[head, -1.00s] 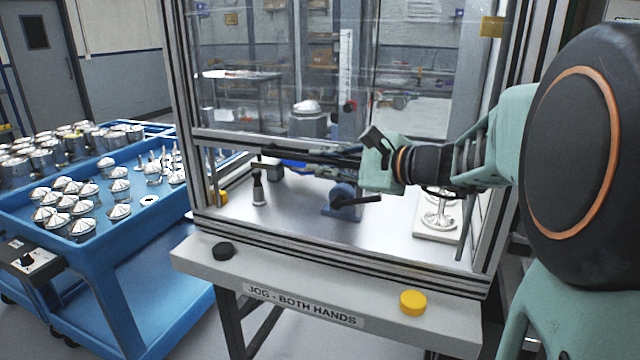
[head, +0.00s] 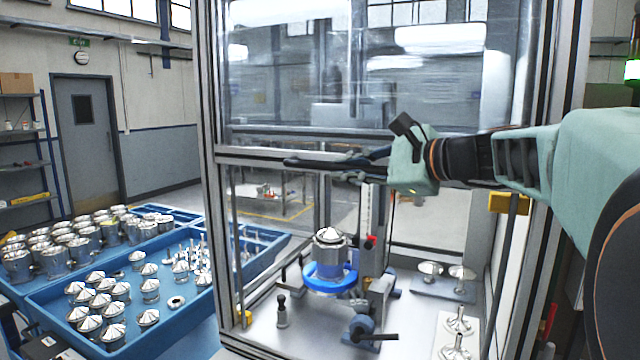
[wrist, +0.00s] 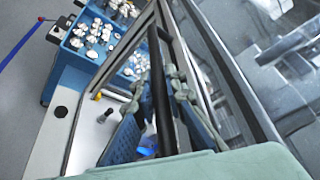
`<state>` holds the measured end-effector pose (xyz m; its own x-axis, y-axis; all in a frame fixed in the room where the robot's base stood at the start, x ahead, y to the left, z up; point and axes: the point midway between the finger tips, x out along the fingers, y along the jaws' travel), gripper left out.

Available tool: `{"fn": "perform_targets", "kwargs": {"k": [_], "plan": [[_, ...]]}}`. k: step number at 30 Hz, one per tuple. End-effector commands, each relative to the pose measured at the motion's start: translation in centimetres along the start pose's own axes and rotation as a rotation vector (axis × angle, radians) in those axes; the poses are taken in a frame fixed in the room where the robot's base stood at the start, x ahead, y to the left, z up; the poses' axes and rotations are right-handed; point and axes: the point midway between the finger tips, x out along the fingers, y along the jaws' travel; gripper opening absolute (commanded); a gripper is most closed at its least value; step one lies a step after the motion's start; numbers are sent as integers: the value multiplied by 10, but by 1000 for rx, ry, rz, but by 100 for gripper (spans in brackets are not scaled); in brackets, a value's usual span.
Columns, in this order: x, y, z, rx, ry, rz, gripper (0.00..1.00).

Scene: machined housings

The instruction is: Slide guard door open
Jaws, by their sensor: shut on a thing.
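The guard door (head: 300,75) is a clear framed panel on the front of the machine enclosure. It stands raised, with its bottom rail (head: 262,155) well above the worktable and an open gap below. My gripper (head: 335,166) reaches in from the right at the bottom rail. In the wrist view my gripper (wrist: 156,75) has its two fingers on either side of a long black handle bar (wrist: 158,105), shut on it. The exact finger contact is partly hidden in the head view.
Inside the enclosure a metal housing (head: 330,245) sits on a blue ring fixture, with a blue clamp (head: 362,328) in front. Polished parts (head: 458,320) stand at the right. A blue cart (head: 190,318) holding many metal parts stands left. Enclosure posts flank the opening.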

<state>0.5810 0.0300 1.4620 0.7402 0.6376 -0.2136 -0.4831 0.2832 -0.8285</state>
Motion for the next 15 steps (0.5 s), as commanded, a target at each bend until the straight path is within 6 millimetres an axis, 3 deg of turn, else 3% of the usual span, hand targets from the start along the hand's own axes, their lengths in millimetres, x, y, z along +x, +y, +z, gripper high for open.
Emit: {"fn": "perform_targets", "kwargs": {"k": [1, 6, 15], "plan": [[-3, -12, 7, -2, -1, -2, 0], [-6, -24, 14, 0, 0, -1, 0], [-7, -27, 17, 0, 0, -2, 0]]}}
